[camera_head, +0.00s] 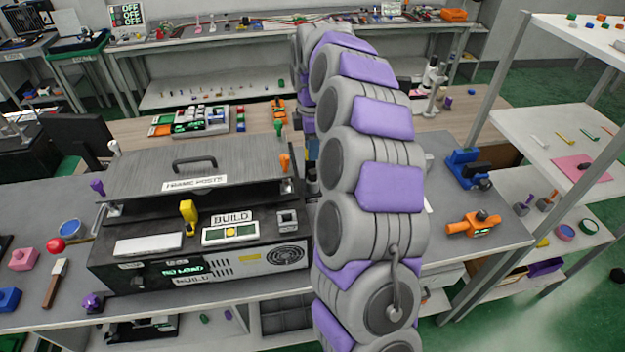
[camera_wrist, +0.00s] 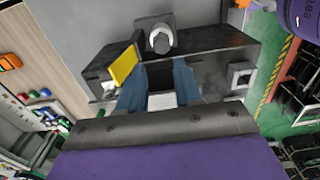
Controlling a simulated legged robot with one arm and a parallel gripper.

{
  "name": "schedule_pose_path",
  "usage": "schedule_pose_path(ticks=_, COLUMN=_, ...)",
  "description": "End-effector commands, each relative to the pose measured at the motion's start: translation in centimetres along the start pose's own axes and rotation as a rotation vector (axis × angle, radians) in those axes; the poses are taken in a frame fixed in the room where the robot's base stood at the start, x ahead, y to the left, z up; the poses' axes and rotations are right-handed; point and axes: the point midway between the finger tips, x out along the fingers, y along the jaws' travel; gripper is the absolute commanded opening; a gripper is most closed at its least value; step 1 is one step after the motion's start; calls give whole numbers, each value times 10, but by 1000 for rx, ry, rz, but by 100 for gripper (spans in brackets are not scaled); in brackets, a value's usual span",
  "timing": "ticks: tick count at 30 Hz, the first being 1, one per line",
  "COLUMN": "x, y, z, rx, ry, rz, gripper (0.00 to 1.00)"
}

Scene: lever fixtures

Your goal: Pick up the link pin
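I cannot single out the link pin with certainty. In the wrist view, a grey round-ended pin-like part (camera_wrist: 161,40) stands on a dark fixture (camera_wrist: 215,50), just beyond my fingertips. It may be the link pin. My gripper (camera_wrist: 160,65) has its two blue-grey fingers apart, with a gap between them and nothing visibly held. A pale panel (camera_wrist: 162,102) shows between the fingers. A yellow lever-like part (camera_wrist: 122,66) is left of the fingers, and a grey square frame (camera_wrist: 241,75) is to their right. In the head view, my arm hides the gripper.
In the head view, a dark box marked BUILD (camera_head: 130,265) with a yellow lever (camera_head: 188,217) stands on the bench, left of my arm. An orange fixture (camera_head: 474,224) and a blue one (camera_head: 466,168) are on the right. A shelf rack (camera_head: 490,95) stands far right.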

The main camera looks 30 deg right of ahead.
Motion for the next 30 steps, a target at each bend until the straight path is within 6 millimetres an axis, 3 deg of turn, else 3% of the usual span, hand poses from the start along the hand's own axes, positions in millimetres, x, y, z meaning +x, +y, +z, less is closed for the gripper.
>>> schedule_pose_path(ticks=3, x=23, y=-1, z=0, rx=0, ry=0, rz=-5, gripper=34)
schedule_pose_path(ticks=14, x=46, y=-1, z=1, rx=2, ry=0, rz=-2, gripper=34)
schedule_pose_path(ticks=23, x=87, y=-3, z=3, rx=0, ry=-1, rz=-4, gripper=34)
schedule_pose_path(ticks=30, x=91, y=-2, z=3, rx=1, ry=-1, rz=-2, gripper=34)
